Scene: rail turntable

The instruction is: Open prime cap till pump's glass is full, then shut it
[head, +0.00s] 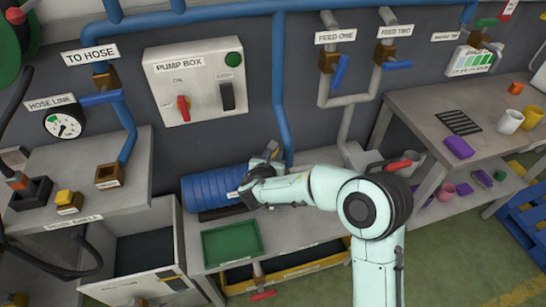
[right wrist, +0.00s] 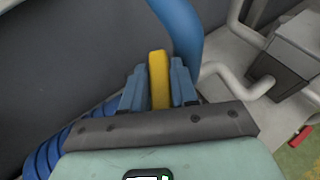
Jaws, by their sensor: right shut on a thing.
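The pump is a blue ribbed cylinder (head: 215,189) lying on the low bench in the head view; part of it also shows at the lower left of the right wrist view (right wrist: 45,158). My right gripper (head: 268,158) is at the pump's right end and covers that end. In the right wrist view its blue fingers stand on both sides of a yellow upright bar (right wrist: 159,78), apparently the prime cap's handle, and are shut on it. The pump's glass is not visible, so its level cannot be told. My left gripper is not in view.
A blue pipe (head: 279,95) runs down the wall just behind the gripper. The pump box (head: 197,80) hangs above, with a red switch. A green tray (head: 232,243) sits in front of the pump. A grey table (head: 425,105) with mugs stands to the right.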

